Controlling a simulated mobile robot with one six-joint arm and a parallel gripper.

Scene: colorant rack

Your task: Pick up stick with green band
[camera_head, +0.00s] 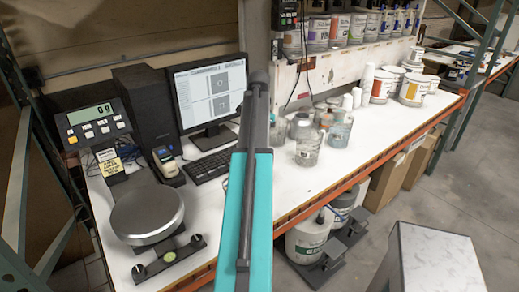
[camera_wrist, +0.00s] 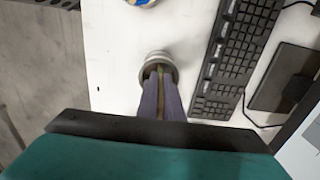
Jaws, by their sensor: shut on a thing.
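In the wrist view my gripper (camera_wrist: 160,76) points down at a round grey metal cup (camera_wrist: 146,62) on the white bench. Its two dark fingers are shut on a thin stick (camera_wrist: 160,71), of which only a small green part shows between the fingertips. The rest of the stick is hidden by the fingers and the cup. The fingertips are at the cup's mouth; I cannot tell whether the stick still touches the cup. In the head view my teal arm covers the middle, and I cannot make out the gripper or the stick there.
A black keyboard (camera_wrist: 232,60) lies right of the cup in the wrist view. In the head view, several clear jars (camera_head: 308,151) stand right of my arm. A monitor (camera_head: 212,92) and a scale (camera_head: 147,213) are on the left. The bench front (camera_head: 345,172) is mostly clear.

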